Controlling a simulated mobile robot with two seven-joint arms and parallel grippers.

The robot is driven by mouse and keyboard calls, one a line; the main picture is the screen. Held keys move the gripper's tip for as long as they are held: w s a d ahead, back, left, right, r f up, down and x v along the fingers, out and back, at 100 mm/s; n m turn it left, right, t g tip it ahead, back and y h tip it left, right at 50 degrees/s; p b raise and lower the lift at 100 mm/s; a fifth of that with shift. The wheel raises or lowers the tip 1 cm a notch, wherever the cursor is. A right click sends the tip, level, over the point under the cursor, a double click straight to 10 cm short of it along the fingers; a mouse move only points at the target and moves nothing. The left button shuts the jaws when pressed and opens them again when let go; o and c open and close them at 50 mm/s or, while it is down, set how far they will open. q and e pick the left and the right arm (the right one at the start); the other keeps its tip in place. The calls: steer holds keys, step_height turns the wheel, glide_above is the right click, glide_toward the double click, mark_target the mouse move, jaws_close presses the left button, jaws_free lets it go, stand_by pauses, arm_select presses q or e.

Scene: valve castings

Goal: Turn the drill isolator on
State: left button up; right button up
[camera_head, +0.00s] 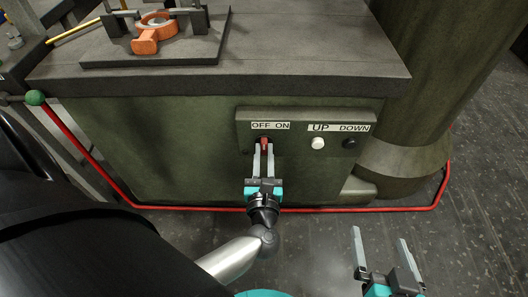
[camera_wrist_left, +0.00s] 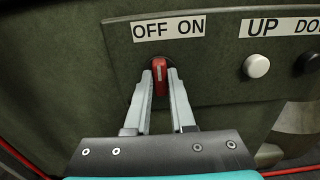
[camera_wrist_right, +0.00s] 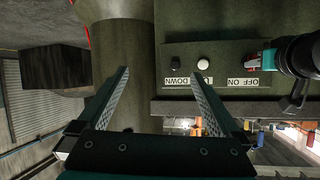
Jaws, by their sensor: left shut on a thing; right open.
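The drill isolator is a red rotary knob (camera_wrist_left: 160,80) on a dark panel (camera_head: 240,132) on the front of a green pedestal, below a label reading OFF on the left and ON on the right. My left gripper (camera_head: 263,148) is shut on the knob, one finger on each side, as the left wrist view (camera_wrist_left: 160,84) shows. The knob stands nearly upright; I cannot tell clearly which word its pale mark points to. My right gripper (camera_head: 380,236) is open and empty, low at the right, away from the panel.
A white button (camera_head: 318,143) under UP and a black button (camera_head: 349,144) under DOWN sit right of the knob. A red rail (camera_head: 330,210) runs low in front. A dark table top (camera_head: 290,62) overhangs the panel. A green column (camera_head: 430,80) stands at the right.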

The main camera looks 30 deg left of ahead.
arm_select(q)
jaws_close()
